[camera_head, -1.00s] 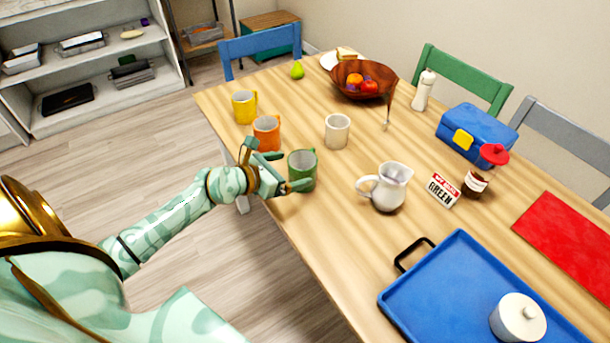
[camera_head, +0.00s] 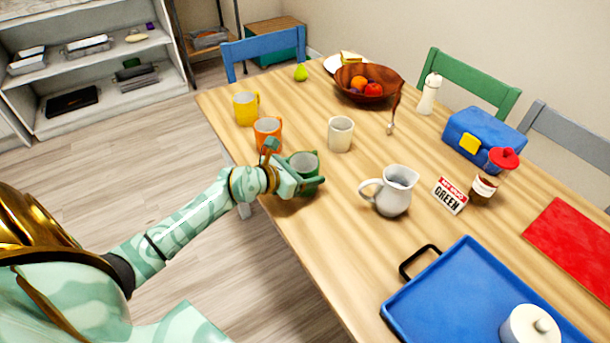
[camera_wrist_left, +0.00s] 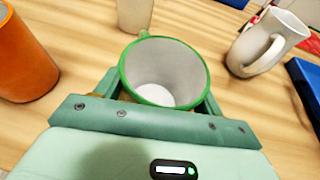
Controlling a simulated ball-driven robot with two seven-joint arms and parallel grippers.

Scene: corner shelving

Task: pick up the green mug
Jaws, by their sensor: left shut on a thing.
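The green mug (camera_head: 305,164) stands near the table's left edge in the head view. In the left wrist view the green mug (camera_wrist_left: 166,72) shows its green rim and pale inside, between the two fingers. My left gripper (camera_head: 301,177) is shut on it, with one finger along each side; in the left wrist view the gripper (camera_wrist_left: 160,90) reaches around the mug from below. The mug looks upright; its base is partly hidden by the gripper. My right gripper is not in view.
An orange mug (camera_head: 268,133) stands close behind the gripper, with a yellow mug (camera_head: 246,108) farther back. A white mug (camera_head: 340,134) and a white pitcher (camera_head: 391,190) stand to the right.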

